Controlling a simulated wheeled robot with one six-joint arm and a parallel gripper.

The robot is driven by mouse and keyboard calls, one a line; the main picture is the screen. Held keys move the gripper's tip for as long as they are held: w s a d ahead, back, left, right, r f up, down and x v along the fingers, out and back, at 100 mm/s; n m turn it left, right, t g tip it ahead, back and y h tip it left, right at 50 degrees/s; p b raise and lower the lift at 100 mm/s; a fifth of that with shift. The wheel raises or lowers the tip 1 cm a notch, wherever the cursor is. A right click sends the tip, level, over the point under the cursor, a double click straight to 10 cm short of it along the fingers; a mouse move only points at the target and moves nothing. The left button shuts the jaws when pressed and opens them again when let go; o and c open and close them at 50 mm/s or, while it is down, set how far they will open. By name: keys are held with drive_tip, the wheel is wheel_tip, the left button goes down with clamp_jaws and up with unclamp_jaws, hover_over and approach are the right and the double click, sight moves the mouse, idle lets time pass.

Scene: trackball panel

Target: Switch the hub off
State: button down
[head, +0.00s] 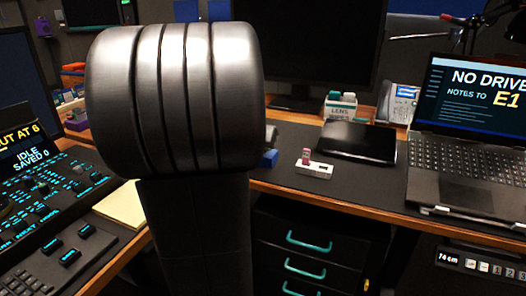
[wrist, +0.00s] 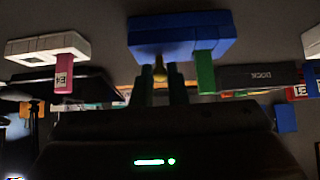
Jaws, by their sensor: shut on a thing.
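A blue hub-like block (wrist: 180,32) is at the top centre of the wrist view, which looks upside down. A green stick (wrist: 206,72) is plugged into it. My gripper (wrist: 161,80) is at the block, its two dark fingers shut on a small yellowish switch or knob (wrist: 159,66) at the block's edge. The switch is mostly hidden between the fingers, so its setting cannot be told. In the head view my arm hides the gripper, and only a blue corner of the block (head: 270,158) shows.
A white block (head: 314,170) with a pink stick (head: 306,156) stands on the dark desk mat, right of the blue block. A black flat pad (head: 357,142) and a laptop (head: 470,150) lie farther right. A dark bar marked DOCK (wrist: 258,76) is near the green stick.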

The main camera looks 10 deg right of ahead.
idle(0.4)
drive_tip(key=c, duration=1.4)
unclamp_jaws()
drive_tip(key=p+v, duration=0.3)
drive_tip(key=v, duration=1)
drive_tip(key=shift+s+r+p, duration=0.25)
drive_tip(key=shift+r+p, duration=0.05)
drive_tip(key=shift+a+f, duration=0.1)
drive_tip(key=shift+a, duration=0.05)
drive_tip(key=b+x, duration=0.3)
drive_tip(key=x, duration=1.1)
drive_tip(key=shift+b, duration=0.4)
drive_tip(key=shift+r+p, duration=0.2)
drive_tip(key=shift+p, duration=0.1)
